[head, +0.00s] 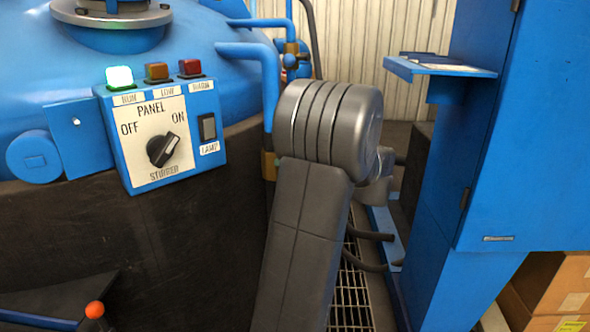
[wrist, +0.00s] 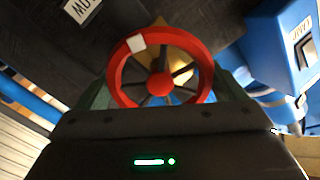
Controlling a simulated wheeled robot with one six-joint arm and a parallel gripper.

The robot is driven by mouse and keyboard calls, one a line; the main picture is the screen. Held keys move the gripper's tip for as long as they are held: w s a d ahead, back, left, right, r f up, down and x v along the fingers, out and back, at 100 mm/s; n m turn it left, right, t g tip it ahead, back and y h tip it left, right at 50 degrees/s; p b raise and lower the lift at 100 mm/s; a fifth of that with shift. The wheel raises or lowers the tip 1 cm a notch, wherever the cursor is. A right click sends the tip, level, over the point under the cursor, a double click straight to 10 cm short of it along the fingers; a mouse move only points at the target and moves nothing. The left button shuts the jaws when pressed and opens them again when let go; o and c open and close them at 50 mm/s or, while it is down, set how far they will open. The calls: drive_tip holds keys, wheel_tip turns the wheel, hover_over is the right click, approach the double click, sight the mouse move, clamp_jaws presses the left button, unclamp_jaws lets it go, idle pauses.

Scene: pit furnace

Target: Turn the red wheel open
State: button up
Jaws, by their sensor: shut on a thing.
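The red wheel (wrist: 160,84) is in the upper middle of the wrist view. It has a round red hub, dark spokes and a white mark on its upper left rim. My gripper (wrist: 165,92) is shut on the wheel, with a greenish finger at its left side and another at its right. A yellowish body shows behind the wheel. In the head view my arm stands in the middle, and neither the wheel nor my gripper can be made out there.
A blue control panel (head: 160,135) with a green lamp lit and its knob pointing towards ON is at left on the furnace. A blue cabinet (head: 520,130) with a small shelf (head: 440,66) stands at right. Blue pipes (head: 268,75) run behind my arm. Cardboard boxes (head: 550,290) are at lower right.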

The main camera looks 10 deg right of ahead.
drive_tip(key=shift+f+n, duration=0.1)
drive_tip(key=shift+n, duration=1.4)
drive_tip(key=o, duration=0.7)
drive_tip(key=p+v, duration=0.3)
drive_tip(key=v, duration=1.1)
drive_tip(key=shift+a+p, duration=0.1)
drive_tip(key=shift+p, duration=0.2)
drive_tip(key=b+x, duration=0.3)
drive_tip(key=x, duration=1.1)
drive_tip(key=shift+b, duration=0.35)
